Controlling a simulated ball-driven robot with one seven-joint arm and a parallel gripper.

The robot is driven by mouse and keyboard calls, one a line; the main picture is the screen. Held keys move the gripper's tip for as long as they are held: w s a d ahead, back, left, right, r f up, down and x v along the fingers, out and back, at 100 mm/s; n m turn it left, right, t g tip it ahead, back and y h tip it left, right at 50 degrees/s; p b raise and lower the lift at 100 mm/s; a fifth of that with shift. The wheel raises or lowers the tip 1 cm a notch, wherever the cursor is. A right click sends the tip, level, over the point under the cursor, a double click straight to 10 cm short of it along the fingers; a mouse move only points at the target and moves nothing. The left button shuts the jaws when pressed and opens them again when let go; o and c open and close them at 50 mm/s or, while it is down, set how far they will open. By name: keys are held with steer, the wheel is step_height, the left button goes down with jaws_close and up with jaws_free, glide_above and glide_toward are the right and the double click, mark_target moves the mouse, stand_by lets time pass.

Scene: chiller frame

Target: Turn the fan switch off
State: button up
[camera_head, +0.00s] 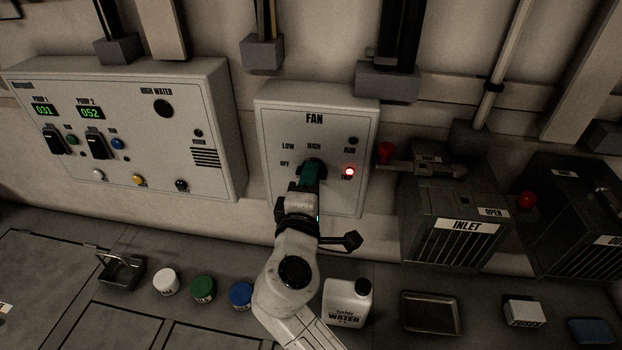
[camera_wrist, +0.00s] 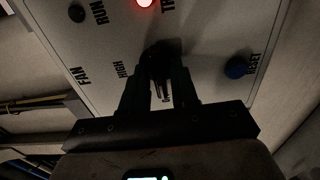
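The fan panel (camera_head: 270,115) is a pale box on the wall labelled FAN, with OFF, LOW and HIGH marks. My gripper (camera_head: 314,168) is at the panel and covers most of the dark fan switch. In the wrist view the switch (camera_wrist: 158,57) shows as a dark knob near HIGH, between the fingertips of my gripper (camera_wrist: 160,75). It is too dark to tell whether the fingers press on it. The switch's pointing direction is hidden. The TRIP lamp (camera_head: 348,171) glows red; the RUN lamp (camera_head: 353,141) is dark. The blue RESET button (camera_wrist: 236,68) shows in the wrist view.
A pump panel (camera_head: 215,110) is on the left. A red-handled valve (camera_head: 386,152) and the INLET box (camera_head: 455,240) stand close on the right. Below, the bench holds white (camera_head: 166,281), green (camera_head: 203,289) and blue (camera_head: 241,295) jars and a water jug (camera_head: 347,300).

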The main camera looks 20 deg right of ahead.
steer(key=shift+o, duration=0.8)
steer(key=b+v, duration=0.2)
steer(key=v, duration=0.8)
steer(key=shift+s+a, duration=0.2)
steer(key=shift+s, duration=0.15)
